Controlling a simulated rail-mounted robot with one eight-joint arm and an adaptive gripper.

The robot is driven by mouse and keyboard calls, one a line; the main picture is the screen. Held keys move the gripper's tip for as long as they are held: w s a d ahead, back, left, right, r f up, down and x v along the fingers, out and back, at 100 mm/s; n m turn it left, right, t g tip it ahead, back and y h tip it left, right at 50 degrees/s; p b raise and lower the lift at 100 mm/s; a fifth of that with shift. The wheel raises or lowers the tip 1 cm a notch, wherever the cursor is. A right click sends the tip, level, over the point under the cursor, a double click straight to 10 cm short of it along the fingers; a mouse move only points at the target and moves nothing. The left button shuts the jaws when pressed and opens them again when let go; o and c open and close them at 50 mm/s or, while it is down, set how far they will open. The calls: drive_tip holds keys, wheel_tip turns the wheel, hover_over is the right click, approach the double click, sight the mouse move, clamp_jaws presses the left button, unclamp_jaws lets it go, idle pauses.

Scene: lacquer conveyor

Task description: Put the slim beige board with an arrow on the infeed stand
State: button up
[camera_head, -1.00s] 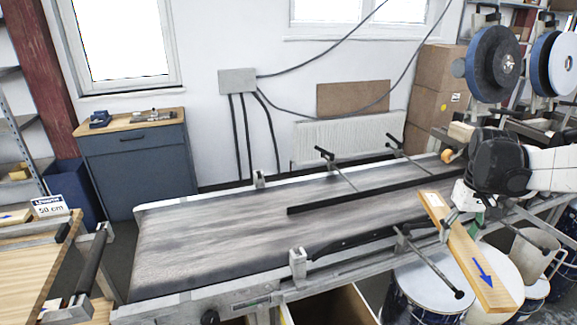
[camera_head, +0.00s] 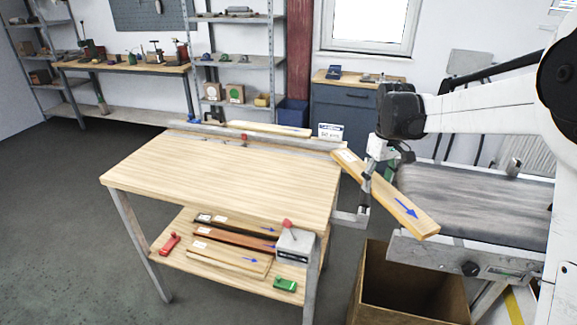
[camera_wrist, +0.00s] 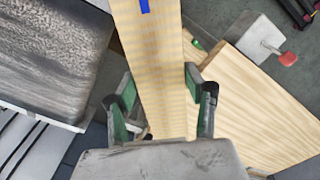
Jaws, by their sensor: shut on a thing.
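A slim beige board (camera_head: 390,196) with a blue arrow is held in my gripper (camera_head: 368,175), which is shut on it. The board hangs tilted, its arrow end lower right, over the gap between a wood-topped table (camera_head: 230,175) and the conveyor (camera_head: 470,205). The table looks like the infeed stand. In the wrist view the board (camera_wrist: 160,80) runs between the two fingers of my gripper (camera_wrist: 160,75), with part of the blue arrow at the top edge. The board's near end is hidden behind the gripper body.
Another pale board (camera_head: 268,129) lies along the table's back edge near a "50 cm" sign (camera_head: 331,131). The lower shelf holds several boards (camera_head: 235,238) and a grey block (camera_head: 295,245). An open cardboard box (camera_head: 410,295) stands below the conveyor end. The tabletop's middle is clear.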

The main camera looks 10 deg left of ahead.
drive_tip(key=s+a+n, duration=0.2)
drive_tip(key=a+n, duration=0.1)
drive_tip(key=a, duration=0.9)
drive_tip(key=s+a+f+n, duration=0.1)
drive_tip(key=a+n, duration=0.3)
drive_tip(key=a, duration=0.8)
drive_tip(key=s+a+n, duration=0.2)
drive_tip(key=a+n, duration=0.1)
drive_tip(key=a, duration=0.9)
drive_tip(key=p, duration=0.2)
hover_over(264, 188)
wheel_tip(264, 188, down, 7)
drive_tip(key=shift+s+f, duration=0.1)
drive_tip(key=shift+d+f, duration=0.1)
drive_tip(key=shift+f, duration=1.95)
drive_tip(key=shift+f, duration=0.25)
drive_tip(key=o, duration=1.5)
drive_tip(key=shift+r, duration=0.1)
drive_tip(key=shift+c, duration=0.2)
